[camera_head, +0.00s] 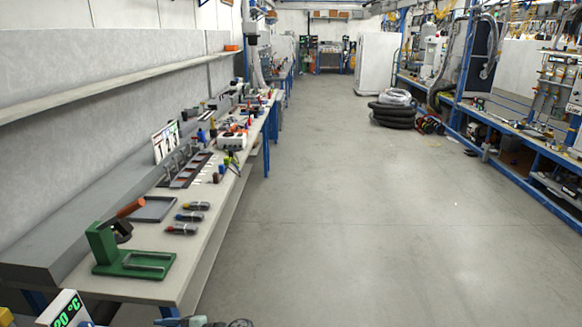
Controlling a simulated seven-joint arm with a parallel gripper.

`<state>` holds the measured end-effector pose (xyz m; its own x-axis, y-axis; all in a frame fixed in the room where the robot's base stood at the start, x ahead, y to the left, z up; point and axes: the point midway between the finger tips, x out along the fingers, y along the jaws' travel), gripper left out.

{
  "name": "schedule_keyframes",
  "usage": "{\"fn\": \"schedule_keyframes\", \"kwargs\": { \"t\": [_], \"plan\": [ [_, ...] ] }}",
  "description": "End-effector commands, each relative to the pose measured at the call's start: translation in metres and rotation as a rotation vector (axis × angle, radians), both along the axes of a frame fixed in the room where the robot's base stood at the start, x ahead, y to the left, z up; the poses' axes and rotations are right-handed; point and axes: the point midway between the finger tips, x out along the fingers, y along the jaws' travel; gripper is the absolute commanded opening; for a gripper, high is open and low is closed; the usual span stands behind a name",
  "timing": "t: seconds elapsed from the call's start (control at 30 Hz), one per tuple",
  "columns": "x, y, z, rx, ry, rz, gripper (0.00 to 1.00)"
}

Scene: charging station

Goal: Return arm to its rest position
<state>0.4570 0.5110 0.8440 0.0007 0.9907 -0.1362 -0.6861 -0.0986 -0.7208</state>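My gripper does not show clearly in the head view, and neither does any part of my arm that I can be sure of. The long workbench (183,262) runs along the left wall. On its near end stands a green stand (112,256) with an orange-handled tool (130,208). A grey tray (152,208) and several small screwdriver-like tools (182,229) lie behind and beside it.
A white display (66,312) reading 20 °C and some cut-off dark parts (203,322) show at the bottom edge. The grey floor (345,230) is clear in the middle. Blue-framed benches (520,170) line the right.

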Motion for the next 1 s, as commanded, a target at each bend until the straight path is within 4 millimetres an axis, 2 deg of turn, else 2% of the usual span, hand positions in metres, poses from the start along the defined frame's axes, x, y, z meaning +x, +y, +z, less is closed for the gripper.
{"fn": "schedule_keyframes", "kwargs": {
  "t": [0.03,0.27,0.5,0.67,0.8,1.0],
  "plan": [
    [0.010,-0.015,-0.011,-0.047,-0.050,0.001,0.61],
    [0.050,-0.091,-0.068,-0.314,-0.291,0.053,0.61],
    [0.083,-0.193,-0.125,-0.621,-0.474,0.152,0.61],
    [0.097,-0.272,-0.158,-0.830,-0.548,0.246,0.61],
    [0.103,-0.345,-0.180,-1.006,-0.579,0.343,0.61],
    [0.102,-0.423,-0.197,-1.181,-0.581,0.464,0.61]
  ]
}}
